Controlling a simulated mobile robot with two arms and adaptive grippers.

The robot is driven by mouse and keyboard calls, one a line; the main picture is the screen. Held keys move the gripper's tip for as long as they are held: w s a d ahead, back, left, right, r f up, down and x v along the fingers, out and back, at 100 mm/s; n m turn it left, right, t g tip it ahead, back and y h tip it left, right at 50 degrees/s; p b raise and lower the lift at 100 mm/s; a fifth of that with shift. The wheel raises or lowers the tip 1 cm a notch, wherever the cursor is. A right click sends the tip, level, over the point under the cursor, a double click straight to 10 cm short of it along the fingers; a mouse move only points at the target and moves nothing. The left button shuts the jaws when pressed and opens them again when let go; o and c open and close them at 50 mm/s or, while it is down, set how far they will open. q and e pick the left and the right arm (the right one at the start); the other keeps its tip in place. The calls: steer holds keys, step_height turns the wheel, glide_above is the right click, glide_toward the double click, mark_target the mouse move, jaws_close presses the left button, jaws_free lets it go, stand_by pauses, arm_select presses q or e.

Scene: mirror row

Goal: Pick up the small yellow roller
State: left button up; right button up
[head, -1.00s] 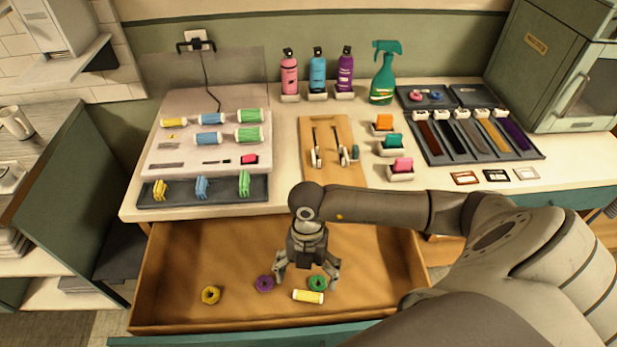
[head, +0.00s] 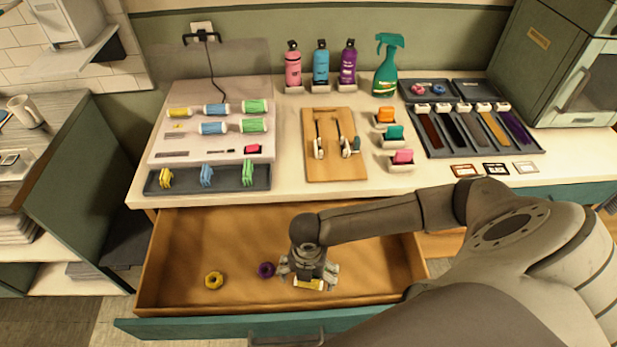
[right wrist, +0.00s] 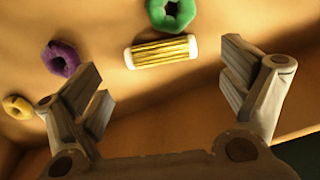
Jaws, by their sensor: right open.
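The small yellow roller (right wrist: 160,52) lies in the open drawer, a ridged yellow cylinder with white ends. In the head view the roller (head: 309,284) is partly hidden under my right gripper (head: 308,276). In the right wrist view my right gripper (right wrist: 165,85) is open and empty, with the roller ahead of and between its spread fingers, not touching either. My left gripper is not in view.
In the drawer (head: 180,240), a green ring (right wrist: 171,12) lies close beside the roller, with a purple ring (head: 266,269) and a yellow ring (head: 214,280) to the left. The counter above holds rollers, bottles and trays. The drawer's back left is clear.

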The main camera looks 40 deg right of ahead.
steer(key=shift+d+f, duration=0.1)
steer(key=shift+f, duration=1.55)
steer(key=shift+c, duration=0.4)
steer(key=c, duration=0.9)
